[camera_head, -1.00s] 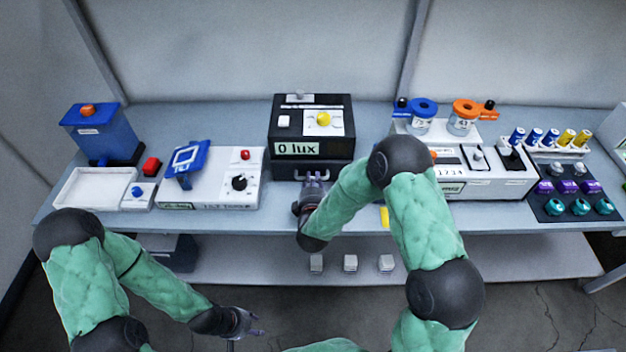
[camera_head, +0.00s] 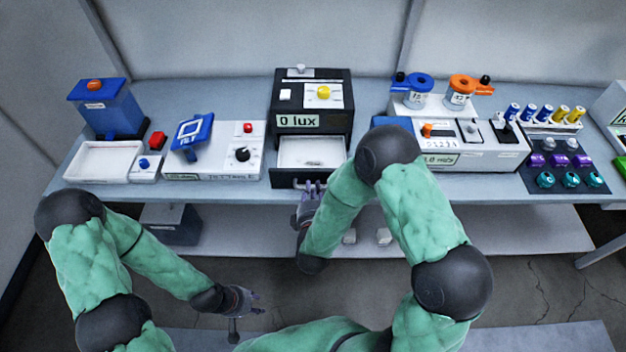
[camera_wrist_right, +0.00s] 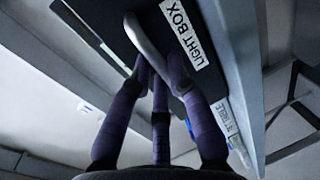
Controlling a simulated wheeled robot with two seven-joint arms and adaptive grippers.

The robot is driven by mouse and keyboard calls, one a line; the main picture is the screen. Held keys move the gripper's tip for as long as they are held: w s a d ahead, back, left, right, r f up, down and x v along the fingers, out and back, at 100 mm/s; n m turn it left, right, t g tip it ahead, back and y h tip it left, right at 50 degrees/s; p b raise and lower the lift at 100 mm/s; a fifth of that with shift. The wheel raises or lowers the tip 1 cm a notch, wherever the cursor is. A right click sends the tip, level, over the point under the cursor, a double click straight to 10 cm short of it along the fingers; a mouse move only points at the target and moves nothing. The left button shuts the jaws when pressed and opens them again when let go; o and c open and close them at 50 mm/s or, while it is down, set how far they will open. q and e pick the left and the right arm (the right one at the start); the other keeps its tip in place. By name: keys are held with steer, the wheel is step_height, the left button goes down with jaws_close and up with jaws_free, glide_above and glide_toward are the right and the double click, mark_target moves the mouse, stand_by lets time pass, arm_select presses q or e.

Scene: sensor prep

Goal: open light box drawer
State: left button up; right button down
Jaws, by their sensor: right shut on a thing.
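The light box (camera_head: 312,92) is a black box with a "0 lux" label, standing at the middle of the bench. Its drawer (camera_head: 310,152) is pulled out toward me and shows a white inside with something small on its floor. My right gripper (camera_head: 309,190) is at the drawer's front. In the right wrist view its purple fingers (camera_wrist_right: 160,75) are shut on the curved grey drawer handle (camera_wrist_right: 145,42), beside the "LIGHT BOX" label (camera_wrist_right: 185,35). My left gripper (camera_head: 242,300) hangs low in front of the bench, away from everything; its finger state is unclear.
A white device with a blue-framed stand (camera_head: 192,132) is left of the light box. A white instrument with switches (camera_head: 470,150) is to the right, close to my right arm. A lower shelf (camera_head: 260,235) runs under the bench. A blue bin (camera_head: 110,110) stands far left.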

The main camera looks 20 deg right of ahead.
steer(key=c, duration=1.2)
jaws_free()
steer(key=shift+o, duration=0.2)
steer(key=v, duration=1.2)
steer(key=shift+w+f, duration=0.1)
steer(key=s+a+f+m+g+y, duration=0.1)
steer(key=s+f+m+g+y, duration=0.15)
steer(key=f+m+g, duration=0.55)
steer(key=s+a+f+m+g+y, duration=0.1)
steer(key=f+m+g+y, duration=0.2)
steer(key=f, duration=0.8)
steer(key=s+f+m+g+y, duration=0.2)
steer(key=s+f+m+g, duration=0.1)
steer(key=s+m, duration=0.3)
steer(key=shift+s+f+g+y, duration=0.35)
steer(key=shift+s+f, duration=0.25)
steer(key=shift+f, duration=0.3)
